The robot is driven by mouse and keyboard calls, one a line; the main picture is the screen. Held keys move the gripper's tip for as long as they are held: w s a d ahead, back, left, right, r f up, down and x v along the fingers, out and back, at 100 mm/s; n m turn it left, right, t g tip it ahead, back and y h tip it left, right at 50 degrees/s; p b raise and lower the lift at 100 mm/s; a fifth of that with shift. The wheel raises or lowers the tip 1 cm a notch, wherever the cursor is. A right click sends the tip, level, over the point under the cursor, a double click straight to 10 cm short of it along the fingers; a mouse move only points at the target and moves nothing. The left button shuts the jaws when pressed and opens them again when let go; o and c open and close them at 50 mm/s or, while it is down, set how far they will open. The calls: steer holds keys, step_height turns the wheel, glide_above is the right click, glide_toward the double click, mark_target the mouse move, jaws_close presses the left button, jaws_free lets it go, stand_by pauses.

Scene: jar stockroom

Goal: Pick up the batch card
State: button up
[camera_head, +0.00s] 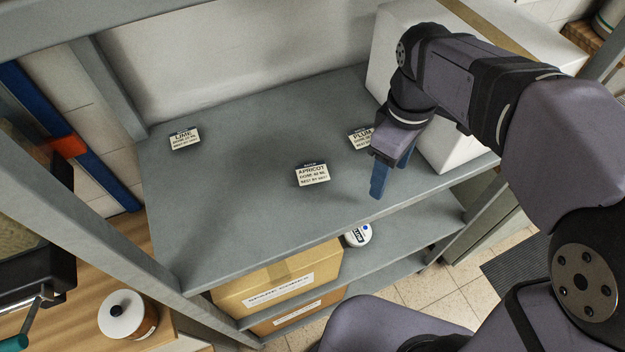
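Three small white cards with dark top edges stand on the grey upper shelf (235,220). The LIME card (185,140) is at the left, the APRICOT card (312,175) is near the middle, and the PLUM card (359,139) is to the right. My gripper (391,172) hangs over the right part of the shelf, with its blue fingers pointing down and apart. I see nothing between them. It is just right of the PLUM card and hides part of its right side. I cannot tell its exact height above the shelf.
A large white box (460,140) stands at the shelf's right end, behind my arm. Grey posts frame the shelf. The shelf between the LIME and APRICOT cards is clear.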

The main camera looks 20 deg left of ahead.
mark_target(313, 172)
steer(key=a+n, duration=0.1)
steer(key=a, duration=0.1)
steer(key=a+r+n+b, duration=0.1)
steer(key=a+n, duration=0.1)
steer(key=a, duration=0.1)
steer(key=a+n, duration=0.2)
steer(key=shift+s+a+r+b, duration=0.15)
steer(key=shift+a+r+b, duration=0.2)
steer(key=shift+b, duration=0.05)
steer(key=s+a+r+n, duration=0.1)
steer(key=a+n, duration=0.1)
steer(key=a+r+n+b, duration=0.1)
steer(key=a, duration=0.1)
steer(key=s+a+r+n, duration=0.1)
steer(key=a+n, duration=0.1)
steer(key=shift+s+a+n, duration=0.3)
steer(key=shift+s+a, duration=0.05)
steer(key=shift+a, duration=0.05)
steer(key=shift+w+f+p, duration=0.15)
steer(key=shift+f+p, duration=0.7)
steer(key=shift+f, duration=2.85)
steer(key=c, duration=1.1)
